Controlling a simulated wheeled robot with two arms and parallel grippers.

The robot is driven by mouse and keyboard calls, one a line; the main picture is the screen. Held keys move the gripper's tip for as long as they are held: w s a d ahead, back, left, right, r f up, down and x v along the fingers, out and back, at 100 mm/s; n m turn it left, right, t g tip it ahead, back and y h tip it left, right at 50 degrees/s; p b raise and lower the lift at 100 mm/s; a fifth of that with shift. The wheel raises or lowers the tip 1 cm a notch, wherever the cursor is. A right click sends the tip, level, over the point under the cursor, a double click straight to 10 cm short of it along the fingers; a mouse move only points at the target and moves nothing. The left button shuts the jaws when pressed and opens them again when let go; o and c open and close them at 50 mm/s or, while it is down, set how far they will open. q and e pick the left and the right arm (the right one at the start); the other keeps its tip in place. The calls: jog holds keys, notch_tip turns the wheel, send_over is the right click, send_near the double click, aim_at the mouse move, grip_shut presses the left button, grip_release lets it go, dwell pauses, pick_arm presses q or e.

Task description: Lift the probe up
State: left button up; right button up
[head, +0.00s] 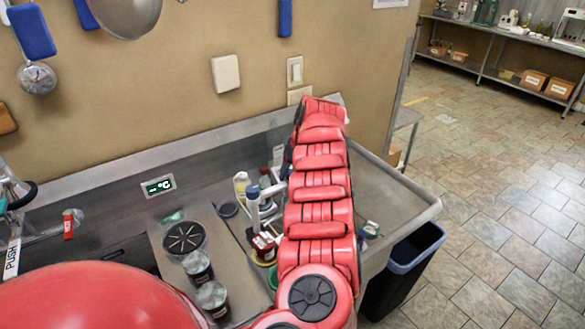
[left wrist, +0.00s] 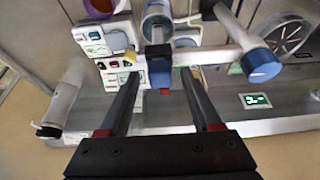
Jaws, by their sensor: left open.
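A white probe-like piece with blue ends stands among small items on the bench; I take it for the probe (head: 254,194). In the left wrist view its white bar (left wrist: 212,54) runs across just beyond the fingers, with one blue end (left wrist: 159,70) in line with the gap and another blue end (left wrist: 261,66) to the right. My left gripper (left wrist: 160,75) is open, with two dark fingers pointing toward the bar; whether they touch it I cannot tell. In the head view my red arm hides most of that gripper. My right gripper is not in view.
Small bottles (head: 242,183) and boxes (head: 264,246) crowd the bench by my arm. Two dark jars (head: 212,298) and a black round disc (head: 184,238) stand left. A temperature display (head: 158,186) is on the back panel. A dark bin (head: 402,268) stands right of the bench.

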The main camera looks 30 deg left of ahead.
pick_arm(q)
grip_shut()
dwell(0.4)
dwell(1.1)
